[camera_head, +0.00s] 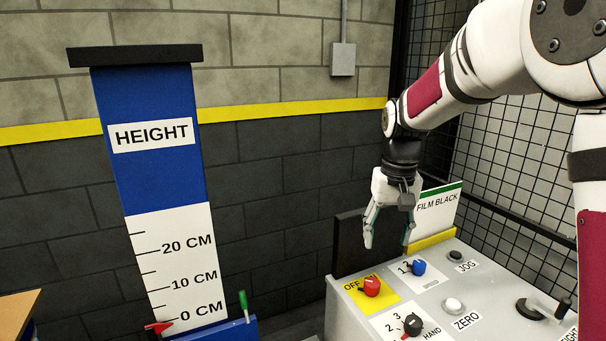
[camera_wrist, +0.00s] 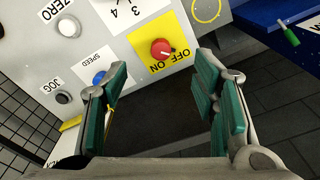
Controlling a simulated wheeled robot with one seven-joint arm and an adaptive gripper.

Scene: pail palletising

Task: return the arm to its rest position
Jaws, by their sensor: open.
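My gripper (camera_head: 389,229) hangs from my white and dark red arm at the right, pointing down above the back edge of a grey control panel (camera_head: 350,308). Its teal-padded fingers also show in the wrist view (camera_wrist: 160,105), spread apart with nothing between them. A red OFF/ON knob (camera_head: 371,287) on a yellow plate and a blue SPEED knob (camera_head: 418,267) sit on the panel just below and in front of the fingers. In the wrist view the red knob (camera_wrist: 161,48) lies beyond the fingertips, and I see no contact.
A tall blue and white HEIGHT gauge (camera_head: 165,190) with a green-handled part (camera_head: 243,302) stands at left. A FILM BLACK sign (camera_head: 437,212) stands behind the panel. A black knob (camera_head: 412,324), white button (camera_head: 453,305) and crank (camera_head: 540,309) are on the panel. Mesh fencing (camera_head: 510,165) is at right.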

